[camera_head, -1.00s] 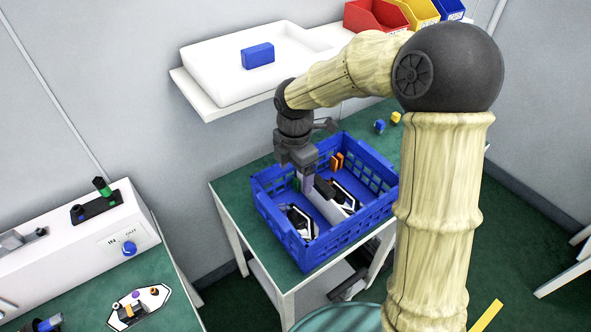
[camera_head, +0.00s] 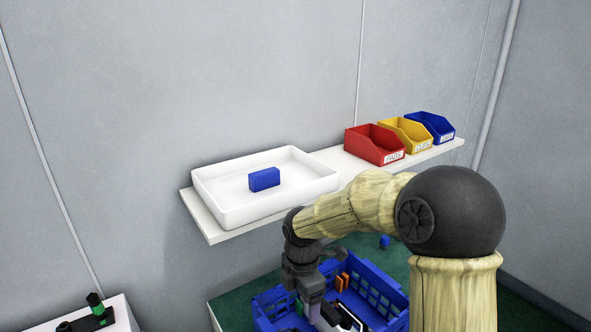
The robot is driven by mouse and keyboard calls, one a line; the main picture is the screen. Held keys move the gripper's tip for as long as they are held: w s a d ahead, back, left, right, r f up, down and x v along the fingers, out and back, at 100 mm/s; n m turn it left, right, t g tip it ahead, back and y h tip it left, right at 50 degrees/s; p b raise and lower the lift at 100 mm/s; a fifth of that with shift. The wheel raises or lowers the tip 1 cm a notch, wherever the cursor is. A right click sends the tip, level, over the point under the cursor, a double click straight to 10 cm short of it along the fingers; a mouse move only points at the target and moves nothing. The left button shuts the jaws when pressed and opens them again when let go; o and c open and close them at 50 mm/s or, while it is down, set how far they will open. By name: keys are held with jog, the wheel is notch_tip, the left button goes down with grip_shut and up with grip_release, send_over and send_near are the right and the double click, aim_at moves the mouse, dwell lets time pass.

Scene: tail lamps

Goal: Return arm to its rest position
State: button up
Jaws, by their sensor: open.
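My arm reaches from the right and bends down over a blue crate (camera_head: 376,274). My gripper (camera_head: 313,300) is dark grey, points down and sits at the crate's left part. Its jaws are open, though the fingertips are hard to make out among the crate's contents. Inside the crate, orange pieces (camera_head: 342,281) stand by the back wall, and a black and white part (camera_head: 350,318) is partly visible. The crate's front is cut off by the bottom edge of the picture.
A shelf (camera_head: 209,229) behind the arm holds a white tray (camera_head: 237,210) with a blue block (camera_head: 264,179), and red (camera_head: 372,145), yellow (camera_head: 404,133) and blue (camera_head: 430,126) bins. The arm's upper link passes close to the shelf in the picture. A small blue piece (camera_head: 384,242) lies on the green table.

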jog(key=s+d+r+m+t+p, duration=0.1)
jog(key=s+d+r+m+p, duration=0.2)
jog(key=s+d+m, duration=0.3)
jog(key=s+d+r+m+t+p, duration=0.1)
jog(key=s+d+r+m+p, duration=0.2)
jog(key=m, duration=1.4)
jog(key=s+d, duration=0.4)
jog(key=shift+d+r+m+t, duration=0.25)
jog(key=shift+d+m+t, duration=0.05)
